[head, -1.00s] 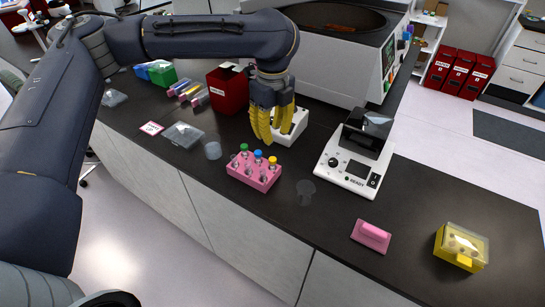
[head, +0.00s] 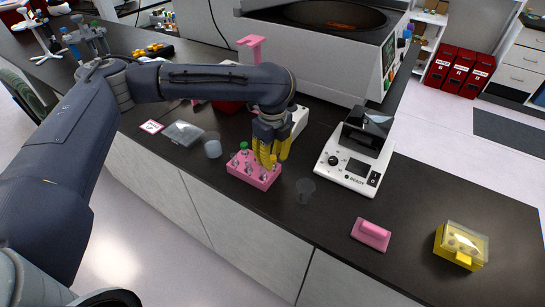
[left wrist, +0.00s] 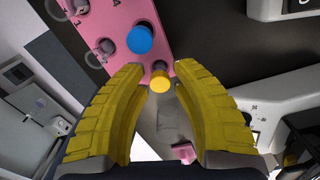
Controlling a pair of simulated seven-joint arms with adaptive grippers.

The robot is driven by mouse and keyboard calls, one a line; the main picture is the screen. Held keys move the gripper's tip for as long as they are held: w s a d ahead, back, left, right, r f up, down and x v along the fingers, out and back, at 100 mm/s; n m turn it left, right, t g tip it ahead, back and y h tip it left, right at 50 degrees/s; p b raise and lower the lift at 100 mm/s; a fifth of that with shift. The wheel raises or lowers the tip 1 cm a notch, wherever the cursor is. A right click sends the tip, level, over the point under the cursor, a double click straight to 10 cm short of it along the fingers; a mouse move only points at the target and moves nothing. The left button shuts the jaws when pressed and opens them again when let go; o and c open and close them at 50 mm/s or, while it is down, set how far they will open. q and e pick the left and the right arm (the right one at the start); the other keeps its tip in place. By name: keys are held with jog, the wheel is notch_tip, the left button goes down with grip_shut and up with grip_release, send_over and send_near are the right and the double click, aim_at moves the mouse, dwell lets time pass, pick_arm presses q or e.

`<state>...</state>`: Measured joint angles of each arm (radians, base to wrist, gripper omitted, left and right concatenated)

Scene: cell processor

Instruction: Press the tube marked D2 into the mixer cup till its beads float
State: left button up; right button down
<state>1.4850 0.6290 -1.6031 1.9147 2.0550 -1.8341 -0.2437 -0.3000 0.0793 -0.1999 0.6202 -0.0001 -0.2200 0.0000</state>
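A pink tube rack (head: 252,178) stands on the dark bench. The green-capped tube (head: 244,146) shows at its far left. My left gripper (head: 273,157), with yellow ribbed fingers, is over the rack's right end and partly hides the other caps. In the left wrist view, its fingers are apart, with the yellow-capped tube (left wrist: 160,79) between and just beyond the tips. The blue-capped tube (left wrist: 140,39) stands beside it in the rack. I cannot read a D2 mark. The white mixer (head: 348,172), its display reading READY, stands right of the rack. My right gripper is out of view.
A clear cup (head: 305,190) stands just right of the rack, and another (head: 212,146) to its left. A pink block with a handle (head: 371,235) and a yellow box (head: 461,246) lie at the right. A white stand (head: 299,121) is behind my gripper.

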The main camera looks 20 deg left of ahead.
pick_arm(q)
grip_shut()
dwell(1.2)
